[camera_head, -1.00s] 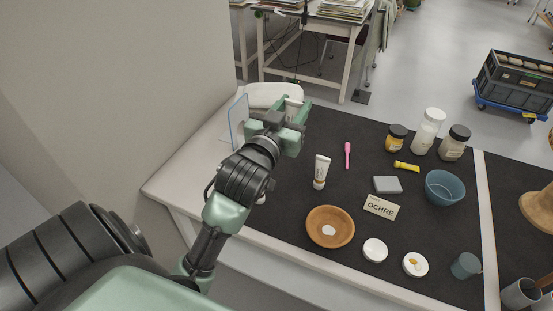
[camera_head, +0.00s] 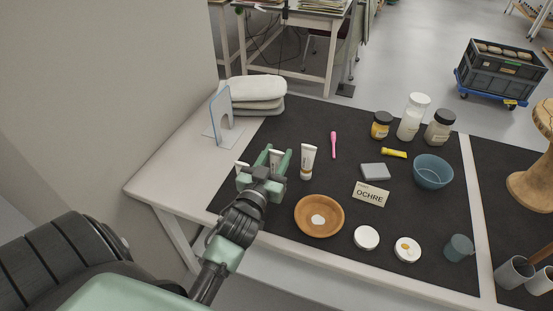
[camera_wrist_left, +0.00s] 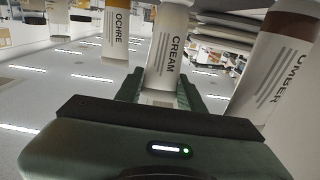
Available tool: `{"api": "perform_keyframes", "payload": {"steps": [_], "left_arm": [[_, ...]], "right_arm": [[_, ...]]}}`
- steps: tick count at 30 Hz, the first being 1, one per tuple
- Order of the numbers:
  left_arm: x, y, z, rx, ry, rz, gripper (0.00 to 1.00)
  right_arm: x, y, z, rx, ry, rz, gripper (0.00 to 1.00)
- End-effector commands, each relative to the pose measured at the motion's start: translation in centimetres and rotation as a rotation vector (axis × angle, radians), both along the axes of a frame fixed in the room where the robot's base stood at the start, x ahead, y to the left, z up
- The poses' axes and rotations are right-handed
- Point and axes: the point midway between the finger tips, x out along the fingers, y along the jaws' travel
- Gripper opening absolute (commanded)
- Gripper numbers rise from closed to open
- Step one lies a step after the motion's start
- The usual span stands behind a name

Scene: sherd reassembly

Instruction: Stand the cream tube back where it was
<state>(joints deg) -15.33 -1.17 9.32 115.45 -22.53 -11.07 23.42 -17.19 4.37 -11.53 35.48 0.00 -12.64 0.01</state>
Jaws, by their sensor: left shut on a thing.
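My left gripper (camera_head: 268,168) is shut on the white cream tube (camera_head: 275,157), low over the left part of the dark mat. In the left wrist view the cream tube (camera_wrist_left: 169,48), with its CREAM label, stands up between the fingers. An OCHRE tube (camera_wrist_left: 116,25) with a yellow band is to its left there, and an UMBER tube (camera_wrist_left: 272,70) with a brown band to its right. In the head view one white tube (camera_head: 308,158) stands right of the gripper and another (camera_head: 240,168) shows partly at its left. I cannot tell whether the cream tube touches the mat. My right gripper is not in view.
A terracotta dish (camera_head: 335,230) lies close to the right of my left wrist. An OCHRE card (camera_head: 370,195), a grey block (camera_head: 375,172) and a blue bowl (camera_head: 433,172) are farther right. A clear upright panel (camera_head: 221,112) and stacked pads (camera_head: 258,92) stand behind.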

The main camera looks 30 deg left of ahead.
Motion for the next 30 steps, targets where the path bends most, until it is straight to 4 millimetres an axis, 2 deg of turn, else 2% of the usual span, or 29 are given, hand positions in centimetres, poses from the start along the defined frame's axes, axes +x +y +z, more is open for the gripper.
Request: {"api": "perform_keyframes", "payload": {"steps": [3, 14, 15, 30], "left_arm": [[-0.01, -0.02, -0.78, 0.0, -0.002, -0.001, 0.0], [-0.01, -0.01, -1.19, 0.0, -0.001, 0.0, 0.0], [-0.01, -0.01, -1.09, 0.001, 0.0, 0.0, 0.47], [0.07, 0.0, -0.71, 0.0, 0.0, -0.002, 0.47]], "right_arm": [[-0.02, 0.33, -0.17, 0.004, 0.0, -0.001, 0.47], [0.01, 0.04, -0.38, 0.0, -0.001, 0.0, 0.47], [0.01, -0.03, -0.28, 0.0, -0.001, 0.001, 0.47], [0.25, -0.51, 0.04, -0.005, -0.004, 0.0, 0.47]]}}
